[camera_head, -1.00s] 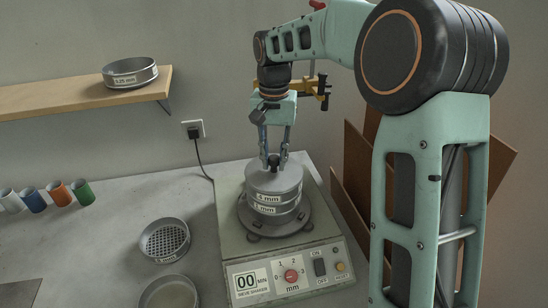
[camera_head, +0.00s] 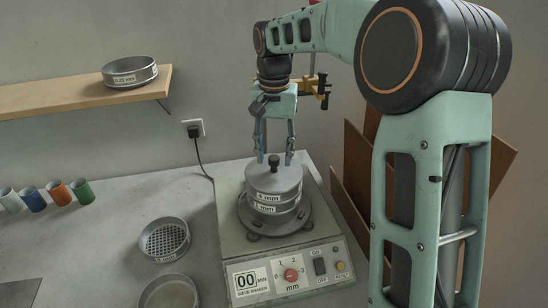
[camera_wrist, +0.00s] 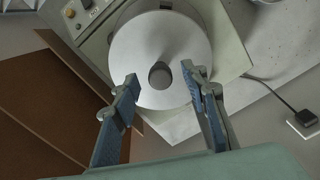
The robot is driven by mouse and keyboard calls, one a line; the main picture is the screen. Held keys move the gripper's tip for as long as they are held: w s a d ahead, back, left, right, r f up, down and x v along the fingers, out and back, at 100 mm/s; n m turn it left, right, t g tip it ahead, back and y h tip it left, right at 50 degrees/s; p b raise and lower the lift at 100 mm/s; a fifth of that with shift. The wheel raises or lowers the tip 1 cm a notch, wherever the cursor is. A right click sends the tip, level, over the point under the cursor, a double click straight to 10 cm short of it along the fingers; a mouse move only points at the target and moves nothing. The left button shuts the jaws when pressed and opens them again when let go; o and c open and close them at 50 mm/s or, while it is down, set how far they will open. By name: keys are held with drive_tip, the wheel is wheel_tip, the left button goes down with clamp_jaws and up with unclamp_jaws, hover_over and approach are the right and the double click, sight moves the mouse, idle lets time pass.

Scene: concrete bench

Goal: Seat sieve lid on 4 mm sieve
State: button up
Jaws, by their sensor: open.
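The sieve lid (camera_head: 287,179) is a round grey disc with a dark knob (camera_head: 273,161) at its centre. It lies on top of the 4 mm sieve (camera_head: 266,197), and it looks level, with no clear gap. The 4 mm sieve sits on a 1 mm sieve (camera_head: 265,209) on the shaker (camera_head: 240,255). My gripper (camera_head: 274,157) is open and empty, just above the lid with its fingertips either side of the knob. In the wrist view my gripper (camera_wrist: 160,82) also shows its fingers apart from the knob (camera_wrist: 160,76) on the lid (camera_wrist: 140,45).
A mesh sieve (camera_head: 165,257) and another round pan (camera_head: 168,304) stand left of the shaker. Several coloured cylinders (camera_head: 57,193) stand at far left. A 0.25 mm sieve (camera_head: 130,78) is on the wall shelf (camera_head: 60,97). Brown boards (camera_head: 352,190) lean right of the shaker.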

sight(274, 158)
wheel_tip(274, 158, up, 10)
drive_tip(key=shift+r, duration=0.25)
drive_tip(key=shift+f, duration=0.1)
